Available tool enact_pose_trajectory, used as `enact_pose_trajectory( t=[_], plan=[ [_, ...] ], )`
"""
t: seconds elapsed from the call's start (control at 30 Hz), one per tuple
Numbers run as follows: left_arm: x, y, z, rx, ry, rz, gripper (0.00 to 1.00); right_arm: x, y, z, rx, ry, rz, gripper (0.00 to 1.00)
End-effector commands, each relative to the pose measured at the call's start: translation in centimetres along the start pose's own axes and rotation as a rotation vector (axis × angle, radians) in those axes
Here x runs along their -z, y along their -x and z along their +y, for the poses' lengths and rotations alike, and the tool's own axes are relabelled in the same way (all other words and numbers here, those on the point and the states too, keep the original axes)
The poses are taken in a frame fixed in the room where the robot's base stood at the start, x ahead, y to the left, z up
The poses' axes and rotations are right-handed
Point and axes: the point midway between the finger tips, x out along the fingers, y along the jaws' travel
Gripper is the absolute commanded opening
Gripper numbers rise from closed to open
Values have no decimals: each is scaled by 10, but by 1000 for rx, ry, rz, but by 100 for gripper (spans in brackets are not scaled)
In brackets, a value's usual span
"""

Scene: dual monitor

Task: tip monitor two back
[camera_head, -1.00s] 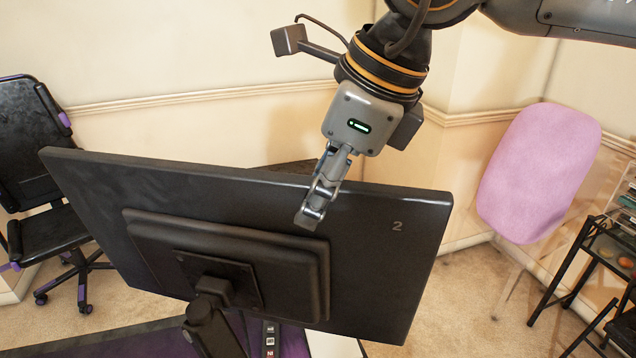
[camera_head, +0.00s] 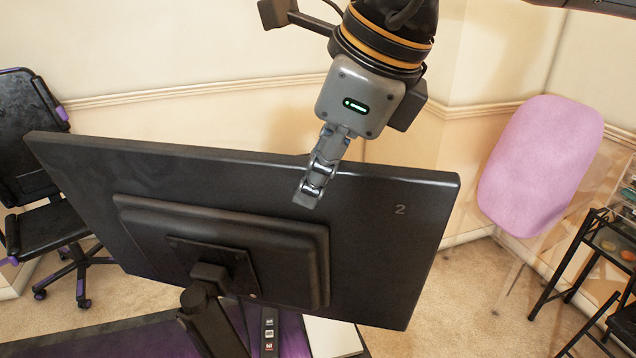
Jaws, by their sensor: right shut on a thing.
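Monitor two (camera_head: 368,260) is a black screen seen from behind, with a grey "2" near its right edge. It is mounted on a black arm stand (camera_head: 212,325) through a plate at its middle. My right gripper (camera_head: 308,192) comes down from above and is shut on the monitor's top edge, right of the middle. One finger lies against the back of the monitor; the other is hidden behind the panel. The screen's front side is hidden. My left gripper is not in view.
A black and purple office chair (camera_head: 40,150) stands at the left. A pink-backed chair (camera_head: 541,165) and a black shelf rack (camera_head: 600,243) are at the right. A purple desk mat (camera_head: 130,342) and a small remote-like object (camera_head: 269,330) lie below the monitor.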

Motion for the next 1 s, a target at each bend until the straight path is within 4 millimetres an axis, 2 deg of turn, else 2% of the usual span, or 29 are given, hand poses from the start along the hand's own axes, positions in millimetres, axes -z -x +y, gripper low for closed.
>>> enact_pose_trajectory(
  t=[0.03,0.2,0.6,0.63,0.73,1.0],
  plan=[
    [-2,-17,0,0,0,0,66,1,-5,6,28,19,-6,0],
    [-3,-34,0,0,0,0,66,-2,1,17,92,45,-6,0],
    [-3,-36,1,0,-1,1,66,-4,8,20,114,52,-6,0],
    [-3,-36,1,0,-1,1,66,-4,8,20,114,52,-6,20],
    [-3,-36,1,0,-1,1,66,-4,8,20,114,52,-5,41],
    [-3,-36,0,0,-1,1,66,-3,7,19,114,50,-4,42]
  ],
)
